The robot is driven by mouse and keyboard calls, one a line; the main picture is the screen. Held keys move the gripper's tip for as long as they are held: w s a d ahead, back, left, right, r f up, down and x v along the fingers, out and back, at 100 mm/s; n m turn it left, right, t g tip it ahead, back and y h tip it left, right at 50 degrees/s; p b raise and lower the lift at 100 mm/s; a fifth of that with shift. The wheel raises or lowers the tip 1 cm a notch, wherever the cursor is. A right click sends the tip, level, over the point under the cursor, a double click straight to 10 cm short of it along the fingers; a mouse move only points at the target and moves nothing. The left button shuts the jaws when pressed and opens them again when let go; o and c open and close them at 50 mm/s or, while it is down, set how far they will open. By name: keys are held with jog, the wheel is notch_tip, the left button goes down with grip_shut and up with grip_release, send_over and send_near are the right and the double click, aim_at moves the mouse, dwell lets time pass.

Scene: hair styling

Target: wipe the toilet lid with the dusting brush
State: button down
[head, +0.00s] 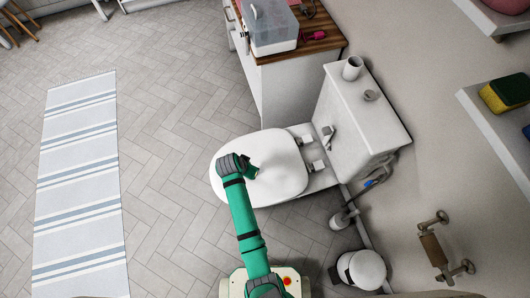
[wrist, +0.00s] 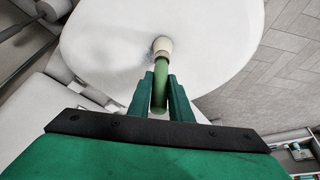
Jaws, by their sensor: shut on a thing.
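The white toilet lid (head: 280,170) is closed and lies flat in the middle of the head view. It fills the upper part of the wrist view (wrist: 205,30). My gripper (wrist: 163,95) is shut on the green handle of the dusting brush (wrist: 162,72). A greyish patch on the lid surrounds the brush tip. The tip seems at or very near the lid, but I cannot tell if it touches. In the head view my gripper (head: 252,170) is over the lid's left half.
The white cistern (head: 360,125) behind the lid bears a cup (head: 352,67) and a small pot. A cabinet (head: 290,95) with a clear box stands behind. A white bin (head: 362,270) and a brush holder stand at the lower right. The floor left of the toilet is clear, with a striped rug (head: 80,180).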

jog(key=shift+w+d, duration=1.25)
jog(key=shift+d, duration=2.65)
notch_tip(320, 180, up, 8)
